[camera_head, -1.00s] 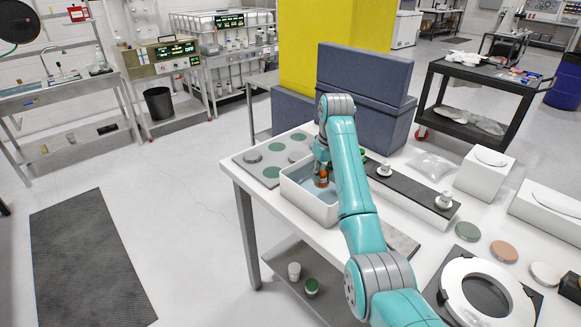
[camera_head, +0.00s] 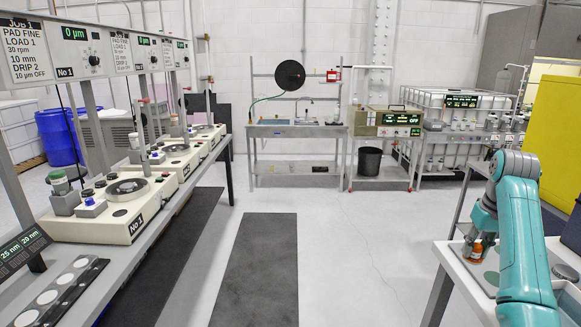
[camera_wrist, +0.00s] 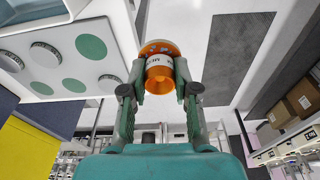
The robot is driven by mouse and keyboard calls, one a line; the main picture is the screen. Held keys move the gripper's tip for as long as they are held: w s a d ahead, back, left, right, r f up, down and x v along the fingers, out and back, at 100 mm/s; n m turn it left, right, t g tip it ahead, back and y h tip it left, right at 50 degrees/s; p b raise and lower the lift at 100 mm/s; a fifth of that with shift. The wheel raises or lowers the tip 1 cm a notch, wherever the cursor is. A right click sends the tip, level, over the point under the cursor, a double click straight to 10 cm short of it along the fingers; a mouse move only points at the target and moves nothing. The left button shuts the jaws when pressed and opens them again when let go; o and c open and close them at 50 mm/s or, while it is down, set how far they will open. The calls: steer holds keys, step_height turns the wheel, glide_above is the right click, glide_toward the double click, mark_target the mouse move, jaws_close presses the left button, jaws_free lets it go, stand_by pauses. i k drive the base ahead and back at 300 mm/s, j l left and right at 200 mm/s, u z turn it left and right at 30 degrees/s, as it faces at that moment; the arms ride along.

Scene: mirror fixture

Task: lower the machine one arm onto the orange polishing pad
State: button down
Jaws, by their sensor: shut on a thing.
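Machine one (camera_head: 120,213), a cream polishing unit marked No 1, stands on the left bench in the head view. My gripper (camera_head: 478,246) is at the far right, well away from the machine. It is shut on a small orange-and-white container (camera_wrist: 159,78) with a printed label, held between both fingers in the wrist view.
A display panel (camera_head: 24,62) above machine one reads JOB 1, PAD FINE, LOAD 1. More machines stand behind it. A dark mat (camera_head: 258,275) lies on open floor between the benches. A board with green discs (camera_wrist: 85,55) lies on the white table beside my gripper.

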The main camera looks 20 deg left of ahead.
mark_target(140, 119)
steer(key=i+u, duration=0.1)
steer(key=u, duration=0.3)
steer(key=i+u, duration=0.15)
steer(key=u, duration=0.2)
steer(key=i+u, duration=0.1)
steer(key=u, duration=0.3)
steer(key=i+u, duration=0.15)
steer(key=u, duration=0.25)
steer(key=i+l+u, duration=0.75)
steer(key=l, duration=0.35)
steer(key=i+l+u, duration=0.25)
steer(key=l, duration=0.2)
